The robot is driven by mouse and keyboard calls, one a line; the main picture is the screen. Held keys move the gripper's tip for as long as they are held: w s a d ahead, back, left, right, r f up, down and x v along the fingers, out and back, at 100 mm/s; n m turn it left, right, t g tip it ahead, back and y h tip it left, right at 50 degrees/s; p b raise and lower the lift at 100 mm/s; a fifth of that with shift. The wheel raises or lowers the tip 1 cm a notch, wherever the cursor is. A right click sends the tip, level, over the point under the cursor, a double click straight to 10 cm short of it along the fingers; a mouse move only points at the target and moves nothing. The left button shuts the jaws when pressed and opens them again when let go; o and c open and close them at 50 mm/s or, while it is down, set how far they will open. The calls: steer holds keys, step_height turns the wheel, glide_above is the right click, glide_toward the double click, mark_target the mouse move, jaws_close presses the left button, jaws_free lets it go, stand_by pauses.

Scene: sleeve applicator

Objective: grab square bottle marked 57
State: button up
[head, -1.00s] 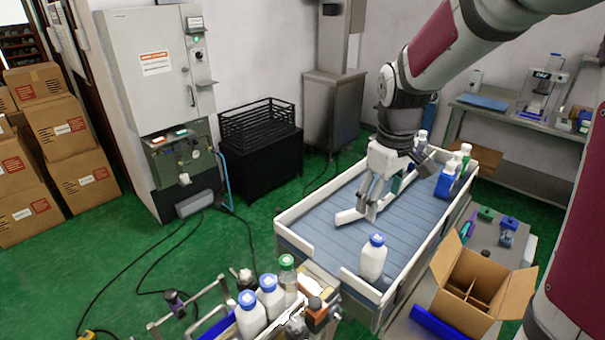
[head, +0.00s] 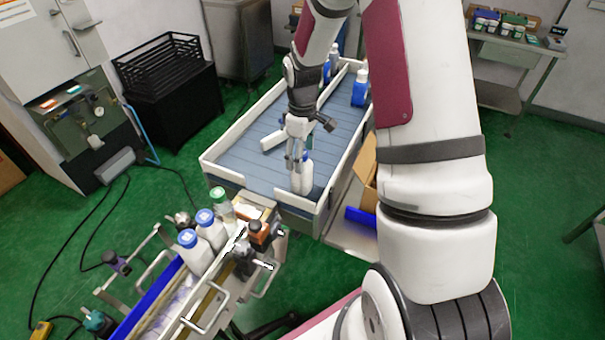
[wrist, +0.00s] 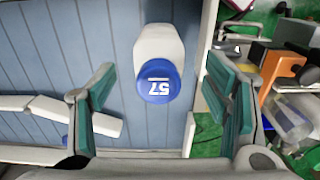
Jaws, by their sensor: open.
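The bottle marked 57 stands on the blue slatted bed of the white-walled tray (head: 238,165). In the wrist view the bottle (wrist: 160,45) has a white body and a blue cap with a white, upside-down 57. In the head view the bottle (head: 304,180) is at the tray's near end, its cap mostly hidden by my gripper (head: 295,155). In the wrist view my gripper (wrist: 162,78) is open, with one green-padded finger on each side of the bottle. Gaps show on both sides, so the fingers look apart from it.
A white piece (wrist: 75,115) lies on the tray bed left of the bottle. The tray wall (wrist: 202,60) runs close on its right. Blue-capped bottles (head: 196,250) stand in a rack at front. A blue bottle (head: 360,90) stands at the far end.

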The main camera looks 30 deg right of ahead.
steer(key=shift+w+f+p, duration=0.15)
steer(key=shift+f+p, duration=0.5)
steer(key=shift+f, duration=2.3)
steer(key=c, duration=1.5)
